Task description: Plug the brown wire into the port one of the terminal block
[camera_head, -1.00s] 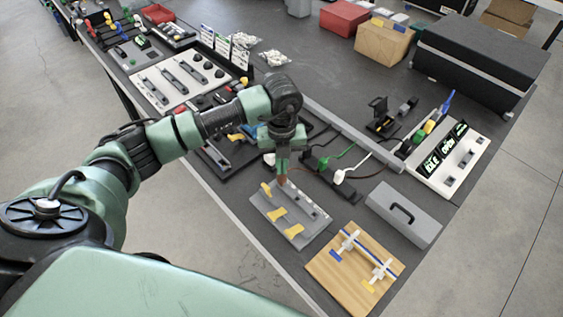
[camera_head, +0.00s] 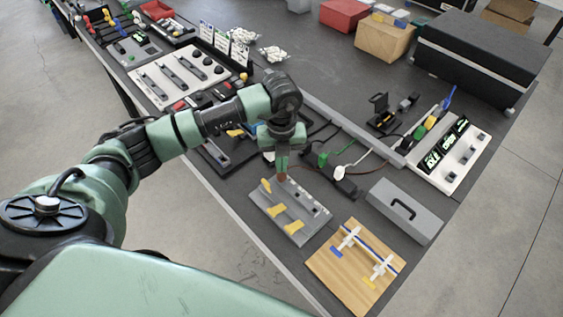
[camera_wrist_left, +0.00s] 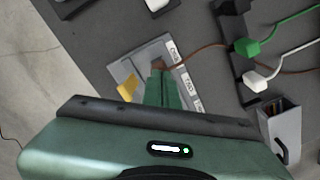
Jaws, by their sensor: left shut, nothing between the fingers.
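The grey terminal block (camera_head: 314,224) lies near the table's front edge, with yellow levers and a row of ports; it also shows in the wrist view (camera_wrist_left: 128,64), with white labels on it. My left gripper (camera_head: 281,176) points down at the block's far-left end, fingers shut with nothing between them. In the wrist view its green fingertips (camera_wrist_left: 160,76) cover part of the block. The brown wire (camera_wrist_left: 203,50) runs from the right to a brown end just beyond the fingertips, at the block. The fingers hide whether that end sits inside a port. My right gripper is not in view.
A black strip (camera_wrist_left: 236,50) with green (camera_wrist_left: 249,47) and white (camera_wrist_left: 258,80) plugs is behind the block. A grey box with a handle (camera_head: 404,208) and a wooden board (camera_head: 345,283) lie to its right. Control panels stand further left.

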